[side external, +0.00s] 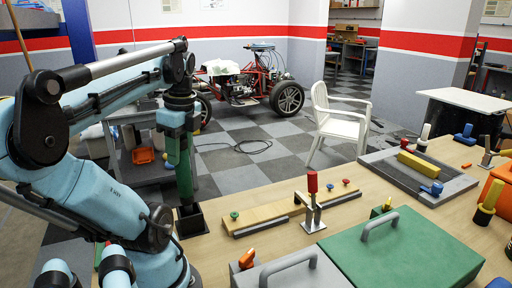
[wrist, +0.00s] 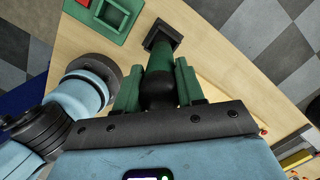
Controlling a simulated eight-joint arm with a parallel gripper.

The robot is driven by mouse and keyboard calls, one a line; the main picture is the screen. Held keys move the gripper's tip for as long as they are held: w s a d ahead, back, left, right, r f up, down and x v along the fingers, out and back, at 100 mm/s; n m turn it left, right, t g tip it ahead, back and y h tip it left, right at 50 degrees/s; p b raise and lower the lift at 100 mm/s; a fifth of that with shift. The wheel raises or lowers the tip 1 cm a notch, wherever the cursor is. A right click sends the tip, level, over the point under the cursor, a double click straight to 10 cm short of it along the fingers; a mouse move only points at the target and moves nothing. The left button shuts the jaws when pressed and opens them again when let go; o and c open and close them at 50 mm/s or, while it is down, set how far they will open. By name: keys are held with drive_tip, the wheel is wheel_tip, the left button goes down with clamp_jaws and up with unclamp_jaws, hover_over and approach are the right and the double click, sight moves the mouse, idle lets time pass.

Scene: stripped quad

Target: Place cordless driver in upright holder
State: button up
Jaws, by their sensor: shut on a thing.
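My gripper (side external: 179,135) points down over the left part of the wooden table. In the wrist view its green fingers (wrist: 158,88) are shut around a green and black cordless driver (wrist: 160,58). The driver hangs below the fingers, and its green shaft (side external: 184,180) shows in the side view. At its lower end is a square black part (side external: 190,222), near the tabletop; I cannot tell whether it touches. A green square-framed piece (wrist: 118,17), which looks like the upright holder, stands beside the driver in the wrist view, apart from it. My arm mostly hides that area in the side view.
A wooden block fixture (side external: 265,215) and a red-handled clamp (side external: 312,195) stand right of the driver. A green case (side external: 400,255) and grey case (side external: 290,272) fill the front. A grey tray (side external: 415,175) lies at the back right. Bare tabletop surrounds the driver's lower end.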

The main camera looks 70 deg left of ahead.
sight(182, 168)
drive_tip(key=shift+f, duration=2.55)
drive_tip(key=o, duration=1.2)
drive_tip(key=shift+c, duration=0.2)
